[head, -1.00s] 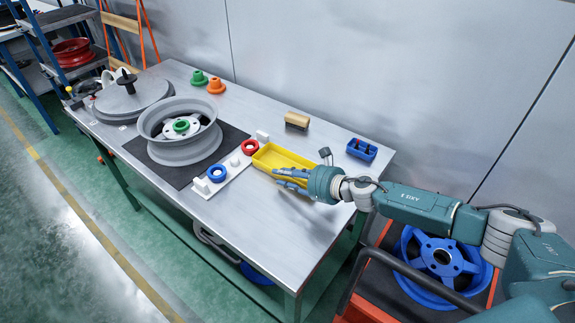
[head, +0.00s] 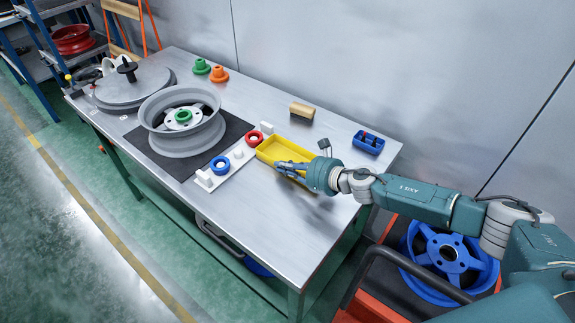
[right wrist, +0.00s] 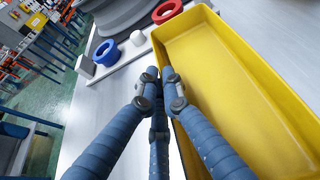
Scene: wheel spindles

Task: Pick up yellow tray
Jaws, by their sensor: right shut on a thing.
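The yellow tray (head: 268,158) is a shallow open box on the metal table, right of the white strip with the rings. My right gripper (head: 284,168) is at the tray's near long side. In the right wrist view the tray (right wrist: 225,65) looks empty where I see it, and my right gripper (right wrist: 160,85) is shut on its near wall. One finger lies on the inner side of the wall, the others outside. Whether the tray is lifted off the table I cannot tell. My left gripper is out of view.
The white strip (head: 226,168) with a blue ring (head: 220,166) and a red ring (head: 254,139) is close left of the tray. A grey wheel rim (head: 181,140) stands further left. A brush (head: 302,110) and a blue box (head: 368,143) lie behind. The front table area is clear.

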